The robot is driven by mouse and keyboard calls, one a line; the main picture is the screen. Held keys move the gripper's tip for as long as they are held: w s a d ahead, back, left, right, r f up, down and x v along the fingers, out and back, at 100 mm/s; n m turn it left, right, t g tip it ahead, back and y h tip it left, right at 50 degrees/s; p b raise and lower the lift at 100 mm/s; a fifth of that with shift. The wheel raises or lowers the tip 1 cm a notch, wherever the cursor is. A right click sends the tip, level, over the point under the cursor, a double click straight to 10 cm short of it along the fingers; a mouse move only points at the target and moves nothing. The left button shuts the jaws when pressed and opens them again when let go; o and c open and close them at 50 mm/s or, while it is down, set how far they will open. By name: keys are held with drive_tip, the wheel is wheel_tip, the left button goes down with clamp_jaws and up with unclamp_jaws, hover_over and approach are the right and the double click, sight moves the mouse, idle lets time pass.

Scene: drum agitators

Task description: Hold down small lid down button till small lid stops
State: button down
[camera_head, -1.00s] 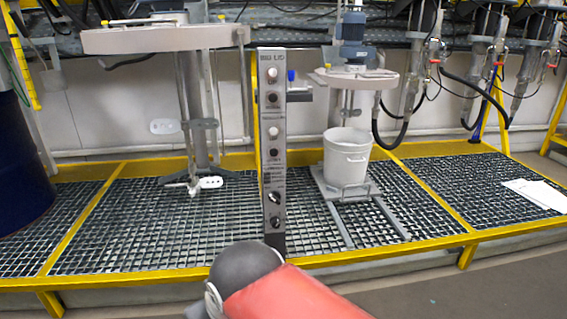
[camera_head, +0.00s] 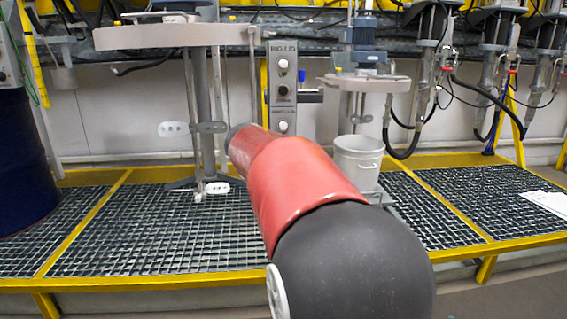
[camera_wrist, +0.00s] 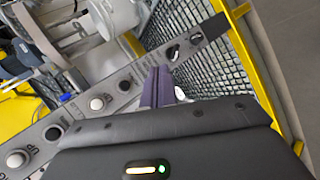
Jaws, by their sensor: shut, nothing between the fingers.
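The grey control panel (camera_head: 284,75), marked BIG LID at its top, stands upright mid-scene; my arm hides its lower part. In the wrist view it runs diagonally, with a lower white button (camera_wrist: 97,104), a black button (camera_wrist: 125,85) beside it, likely the small lid's down button, and two dark knobs. My gripper (camera_wrist: 160,72) is shut and empty, its dark purple fingers over the panel between that black button and the knobs. I cannot tell whether they touch the panel. The small lid (camera_head: 365,83) hangs above the white bucket (camera_head: 358,155), apart from it.
The big lid (camera_head: 172,36) stands raised at left on its post. A dark blue drum (camera_head: 25,150) is at far left. Yellow-edged grating (camera_head: 165,235) covers the platform. Several hose-fitted pumps (camera_head: 430,70) hang at right.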

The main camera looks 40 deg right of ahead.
drive_tip(key=w+d+h, duration=0.1)
drive_tip(key=w+d+r+n, duration=0.1)
drive_tip(key=d, duration=0.1)
drive_tip(key=shift+w+r+h, duration=0.1)
drive_tip(key=shift+r+h, duration=0.1)
drive_tip(key=shift+h, duration=0.2)
drive_tip(key=w+d+p, duration=0.4)
drive_tip(key=w+p, duration=0.2)
drive_tip(key=w, duration=0.1)
drive_tip(key=shift+w+d+p, duration=0.25)
drive_tip(key=shift+d+p, duration=0.05)
drive_tip(key=shift+p, duration=0.05)
drive_tip(key=shift+w+d, duration=0.1)
idle(1.7)
drive_tip(key=shift+w+d+p, duration=0.15)
drive_tip(key=shift+w+p, duration=0.05)
drive_tip(key=shift+p, duration=0.15)
